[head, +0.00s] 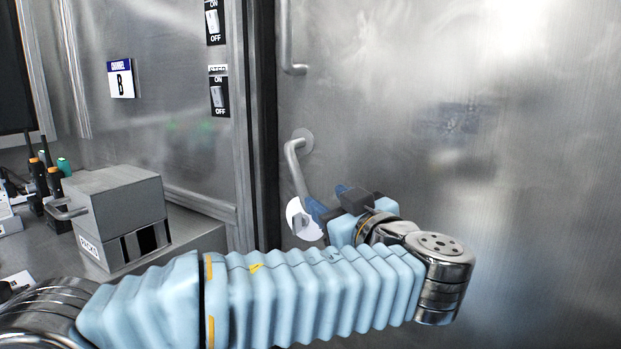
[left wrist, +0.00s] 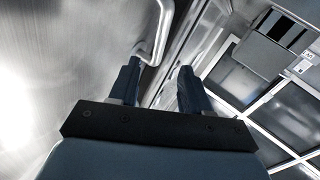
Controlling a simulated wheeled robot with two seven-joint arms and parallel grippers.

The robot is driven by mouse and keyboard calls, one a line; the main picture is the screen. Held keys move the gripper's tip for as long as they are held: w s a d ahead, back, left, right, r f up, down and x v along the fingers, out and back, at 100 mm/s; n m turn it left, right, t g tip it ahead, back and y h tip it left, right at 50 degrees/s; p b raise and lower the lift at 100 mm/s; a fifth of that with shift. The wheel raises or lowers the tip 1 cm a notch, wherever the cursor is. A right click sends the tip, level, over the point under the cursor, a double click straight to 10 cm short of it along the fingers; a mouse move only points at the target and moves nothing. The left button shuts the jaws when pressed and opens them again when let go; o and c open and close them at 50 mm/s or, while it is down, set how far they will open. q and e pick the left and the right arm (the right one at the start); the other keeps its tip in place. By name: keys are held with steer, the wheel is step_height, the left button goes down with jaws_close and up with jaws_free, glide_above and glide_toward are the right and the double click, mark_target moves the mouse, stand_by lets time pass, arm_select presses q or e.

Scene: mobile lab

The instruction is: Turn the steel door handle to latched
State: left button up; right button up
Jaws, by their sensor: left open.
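The steel door handle (head: 296,168) is a bent lever on a round plate on the brushed steel door. It hangs steeply downward, its lower end reaching my left gripper. My left gripper (head: 312,212) is at that lower end, its blue fingers partly hidden by my own wrist. In the left wrist view my left gripper (left wrist: 156,85) has its two fingers apart. A bent steel bar (left wrist: 161,30) shows beyond the fingertips, its lower part near the left finger. I cannot tell whether the fingers touch it. My right gripper is not in view.
A fixed vertical pull bar (head: 287,38) is on the door above the lever. A white round patch (head: 301,222) shows behind my fingers. On the left, a grey box (head: 120,205) stands on a steel counter (head: 199,236). Switch plates (head: 219,96) are beside the door frame.

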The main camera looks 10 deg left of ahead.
mark_target(301, 182)
arm_select(q)
steer(key=p+x, duration=0.3)
steer(key=x, duration=0.9)
steer(key=shift+w+a, duration=0.25)
steer(key=shift+a, duration=0.1)
jaws_close()
steer(key=shift+f, duration=0.1)
